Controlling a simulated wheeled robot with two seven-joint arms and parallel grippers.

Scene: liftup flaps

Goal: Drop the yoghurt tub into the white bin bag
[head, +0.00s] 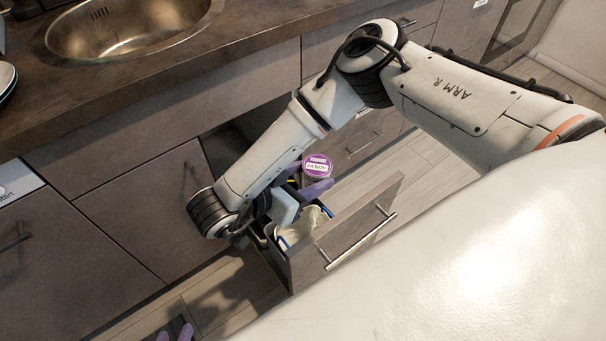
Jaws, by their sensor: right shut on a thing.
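The yoghurt tub (317,164) shows its purple and white lid, marked "YOGHURT", above the open drawer. My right gripper (305,182) is shut on the tub, with purple fingertips at its sides. The tub's lower part is mostly hidden by the fingers. A whitish bin bag (298,230) with a blue edge lies in the drawer, nearer the drawer front than the tub appears. My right wrist covers part of the drawer's left side. My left gripper (175,333) shows only its purple fingertips at the bottom edge, spread apart with nothing seen between them.
The drawer front (340,240) with its long bar handle (360,240) stands out from the cabinets. The counter (150,85) with a round sink (130,25) is above.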

